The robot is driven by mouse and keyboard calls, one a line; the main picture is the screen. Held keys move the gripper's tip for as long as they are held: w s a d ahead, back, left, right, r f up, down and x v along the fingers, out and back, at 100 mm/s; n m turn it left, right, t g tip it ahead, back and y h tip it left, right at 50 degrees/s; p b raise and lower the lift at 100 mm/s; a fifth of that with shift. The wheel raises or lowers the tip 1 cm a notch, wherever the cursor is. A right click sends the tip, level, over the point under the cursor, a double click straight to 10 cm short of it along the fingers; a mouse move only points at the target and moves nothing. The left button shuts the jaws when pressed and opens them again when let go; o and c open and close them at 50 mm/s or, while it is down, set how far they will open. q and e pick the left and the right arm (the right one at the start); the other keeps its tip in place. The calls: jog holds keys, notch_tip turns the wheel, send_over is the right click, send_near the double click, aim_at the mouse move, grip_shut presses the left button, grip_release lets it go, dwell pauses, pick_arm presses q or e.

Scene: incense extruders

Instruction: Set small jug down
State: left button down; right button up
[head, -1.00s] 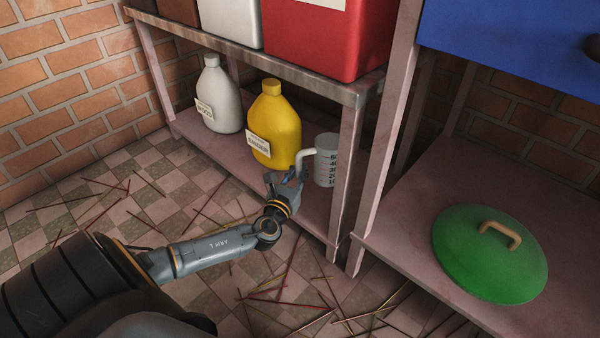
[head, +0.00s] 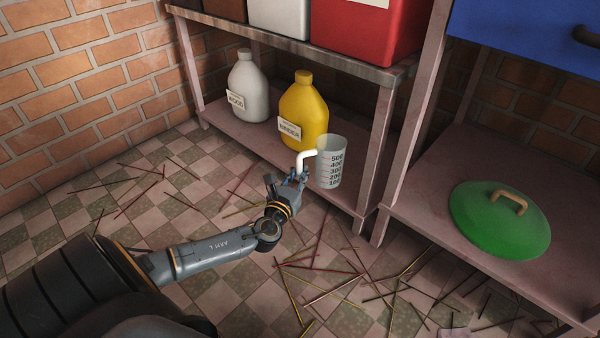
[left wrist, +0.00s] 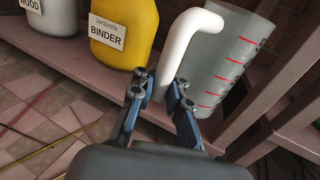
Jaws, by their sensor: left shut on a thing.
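The small jug (head: 332,163) is a translucent grey measuring jug with a white handle, red marks and numbers on its side. It is upright in the head view, in front of the lower shelf's edge. In the left wrist view the jug (left wrist: 226,60) stands at the upper right, a little tilted in the picture. My left gripper (head: 294,178) is shut on the white handle; its fingers (left wrist: 164,95) grip the handle's lower end in the left wrist view. Whether the jug's base touches the shelf is hard to tell. My right gripper is not in view.
A yellow binder jug (head: 303,112) and a white wood jug (head: 248,88) stand on the lower shelf (head: 222,117). A shelf post (head: 376,150) is just right of the small jug. A green lid (head: 499,222) lies on the right shelf. Thin sticks litter the tiled floor.

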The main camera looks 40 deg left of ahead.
pick_arm(q)
jog(key=shift+s+d+r, duration=0.4)
jog(key=s+d+r+m+h, duration=0.1)
jog(key=s+d+r, duration=0.2)
jog(key=d, duration=0.4)
jog(key=s+d+r+m+h, duration=0.1)
jog(key=s+d+r+h, duration=0.1)
jog(key=s+d+r, duration=0.2)
jog(key=s+d+r+m+h, duration=0.1)
jog(key=s+d+r, duration=0.3)
jog(key=d, duration=0.6)
jog(key=shift+d+r+t+h, duration=0.2)
jog(key=shift+d+t+h, duration=0.2)
jog(key=shift+h, duration=0.2)
jog(key=shift+a, duration=0.15)
